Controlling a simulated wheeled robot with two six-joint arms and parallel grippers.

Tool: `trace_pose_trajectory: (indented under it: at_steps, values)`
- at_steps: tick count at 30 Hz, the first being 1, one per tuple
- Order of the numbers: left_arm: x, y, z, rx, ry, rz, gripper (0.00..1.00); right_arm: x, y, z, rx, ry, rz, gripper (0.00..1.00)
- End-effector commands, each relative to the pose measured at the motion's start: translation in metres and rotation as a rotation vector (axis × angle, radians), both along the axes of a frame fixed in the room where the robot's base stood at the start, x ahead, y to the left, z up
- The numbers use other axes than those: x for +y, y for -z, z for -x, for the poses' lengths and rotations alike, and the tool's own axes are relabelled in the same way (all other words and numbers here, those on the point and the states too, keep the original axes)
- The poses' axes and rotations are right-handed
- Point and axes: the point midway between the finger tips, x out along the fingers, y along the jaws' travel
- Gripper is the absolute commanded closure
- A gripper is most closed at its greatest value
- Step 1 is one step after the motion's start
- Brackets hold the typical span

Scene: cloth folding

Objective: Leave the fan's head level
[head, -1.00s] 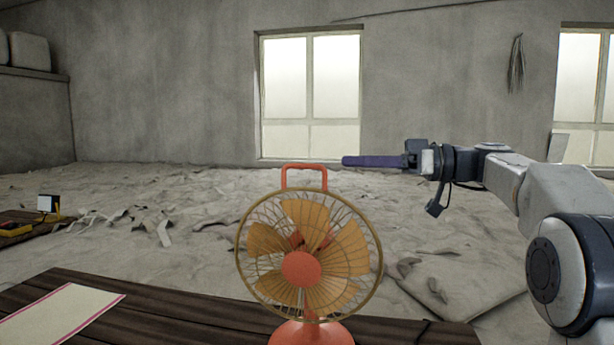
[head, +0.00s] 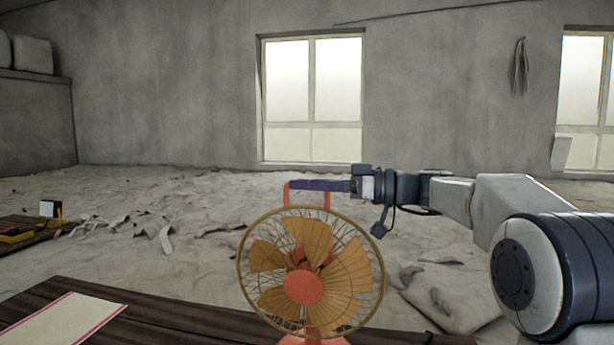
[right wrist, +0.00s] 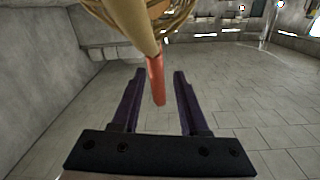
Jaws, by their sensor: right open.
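The orange fan (head: 303,287) stands on the dark wooden table in the head view, its round wire cage facing me. Its red carrying handle (head: 327,199) rises above the cage. How far the head tilts is hard to judge from here. My right gripper (head: 293,185) reaches in from the right, its purple fingers level with the top of the handle and overlapping it. In the right wrist view the gripper is open, with the red handle bar (right wrist: 157,82) between its fingers and gaps on both sides. My left gripper is not in view.
A pale cloth with a pink edge (head: 58,322) lies on the table (head: 170,318) left of the fan. A low platform with yellow items (head: 14,235) is at the far left. Rumpled grey ground lies behind the table. The air left of the handle is clear.

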Motion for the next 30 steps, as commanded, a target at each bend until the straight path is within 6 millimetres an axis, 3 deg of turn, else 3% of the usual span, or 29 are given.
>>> trace_pose_trajectory:
  at_steps: [8,9,12,30]
  values:
    - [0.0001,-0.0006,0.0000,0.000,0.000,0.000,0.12,0.0029,0.0008,-0.0007,0.000,0.000,0.000,0.56]
    - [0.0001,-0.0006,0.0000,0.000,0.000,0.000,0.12,0.0029,0.0007,-0.0007,0.000,0.000,0.000,0.64]
    - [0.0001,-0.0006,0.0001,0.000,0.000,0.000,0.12,0.0028,0.0007,-0.0006,0.000,0.000,0.001,1.00]
    - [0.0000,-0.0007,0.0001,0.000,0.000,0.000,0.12,0.0023,0.0002,-0.0004,0.000,0.000,0.000,1.00]
